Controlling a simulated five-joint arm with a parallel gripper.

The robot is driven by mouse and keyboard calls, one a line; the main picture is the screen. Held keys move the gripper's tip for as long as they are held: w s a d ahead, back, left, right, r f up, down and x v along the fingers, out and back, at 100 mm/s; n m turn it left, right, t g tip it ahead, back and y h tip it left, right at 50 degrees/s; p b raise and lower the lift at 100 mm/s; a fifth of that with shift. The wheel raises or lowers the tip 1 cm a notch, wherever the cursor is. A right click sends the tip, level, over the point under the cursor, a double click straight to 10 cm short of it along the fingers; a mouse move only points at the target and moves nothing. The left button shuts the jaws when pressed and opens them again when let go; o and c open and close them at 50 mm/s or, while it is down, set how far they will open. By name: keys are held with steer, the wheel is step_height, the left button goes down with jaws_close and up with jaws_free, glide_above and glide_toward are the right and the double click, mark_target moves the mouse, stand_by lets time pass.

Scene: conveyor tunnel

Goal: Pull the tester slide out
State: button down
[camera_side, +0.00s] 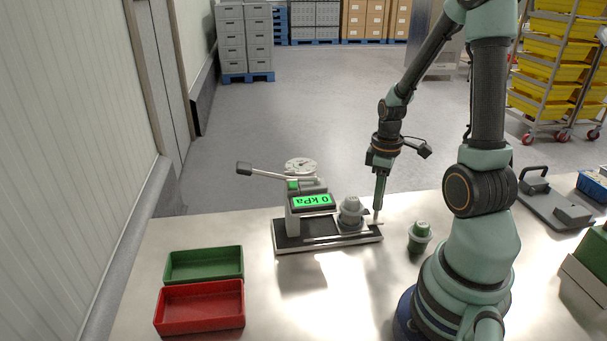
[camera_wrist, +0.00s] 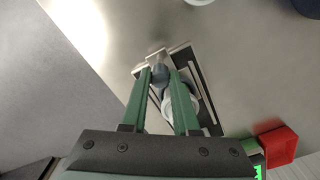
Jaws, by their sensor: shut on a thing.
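The tester (camera_side: 330,236) stands on the table, with a lit green display (camera_side: 312,201) reading 0 kPa, a round gauge and a lever to the left. A grey capped part (camera_side: 350,214) sits upright at the right end of its base; the wrist view shows its pale rim (camera_wrist: 184,108) partly behind my fingers. My gripper (camera_side: 377,212) points down at the tester's right end. In the wrist view, my green fingers (camera_wrist: 161,74) are shut on a dark knob (camera_wrist: 160,76) at the slide's end. How far the slide is out is hard to tell.
A green tray (camera_side: 204,264) and a red tray (camera_side: 200,306) lie at the left. A dark grey hinged device (camera_side: 555,205) lies at the right. Table in front of the tester is clear.

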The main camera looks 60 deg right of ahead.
steer(key=shift+d, duration=0.2)
steer(key=c, duration=0.7)
jaws_free()
steer(key=shift+o, duration=0.2)
step_height(320, 180, up, 12)
steer(key=shift+s+r, duration=0.1)
